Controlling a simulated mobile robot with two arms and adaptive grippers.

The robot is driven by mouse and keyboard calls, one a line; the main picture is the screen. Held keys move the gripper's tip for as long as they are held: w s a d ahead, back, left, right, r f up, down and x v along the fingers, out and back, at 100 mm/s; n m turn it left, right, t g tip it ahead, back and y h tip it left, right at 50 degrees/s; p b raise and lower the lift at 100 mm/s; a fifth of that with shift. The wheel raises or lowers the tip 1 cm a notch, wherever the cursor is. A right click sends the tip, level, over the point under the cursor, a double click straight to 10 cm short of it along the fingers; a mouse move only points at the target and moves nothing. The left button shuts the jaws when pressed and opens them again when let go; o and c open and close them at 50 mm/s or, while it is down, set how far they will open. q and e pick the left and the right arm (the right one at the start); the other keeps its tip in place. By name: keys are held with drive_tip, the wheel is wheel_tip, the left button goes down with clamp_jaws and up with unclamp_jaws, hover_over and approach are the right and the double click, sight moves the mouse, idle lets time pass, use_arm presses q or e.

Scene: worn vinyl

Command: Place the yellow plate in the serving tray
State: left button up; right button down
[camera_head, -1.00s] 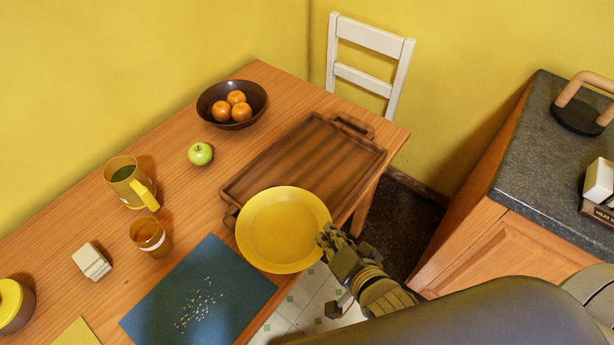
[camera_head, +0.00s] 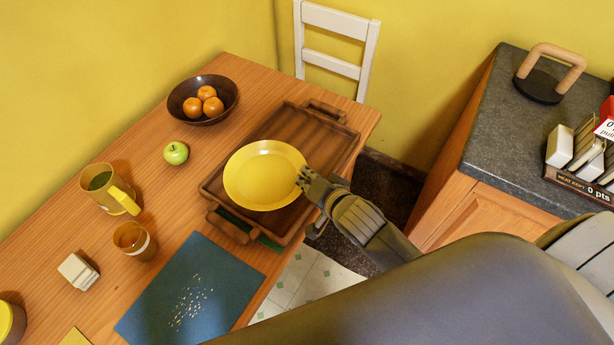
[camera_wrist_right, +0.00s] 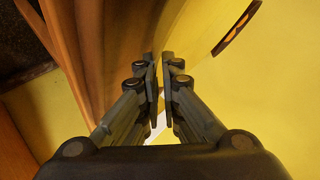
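In the right wrist view the fingers (camera_wrist_right: 163,75) are close together, and the pinched rim is hard to make out there. My left gripper is not in view.
A fruit bowl (camera_head: 203,100), a green apple (camera_head: 176,153), a yellow pitcher (camera_head: 107,188) and an amber cup (camera_head: 133,240) stand left of the tray. A blue mat (camera_head: 190,290) lies in front. A counter (camera_head: 515,140) is at right, a white chair (camera_head: 337,45) behind.

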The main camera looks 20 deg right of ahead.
drive_tip(key=shift+w+d, duration=0.25)
drive_tip(key=shift+w, duration=0.65)
drive_tip(key=shift+f, duration=1.75)
drive_tip(key=shift+f, duration=0.2)
drive_tip(key=c, duration=2.1)
unclamp_jaws()
drive_tip(key=shift+s+r, duration=0.1)
drive_tip(key=shift+r, duration=0.05)
drive_tip(key=v, duration=1.2)
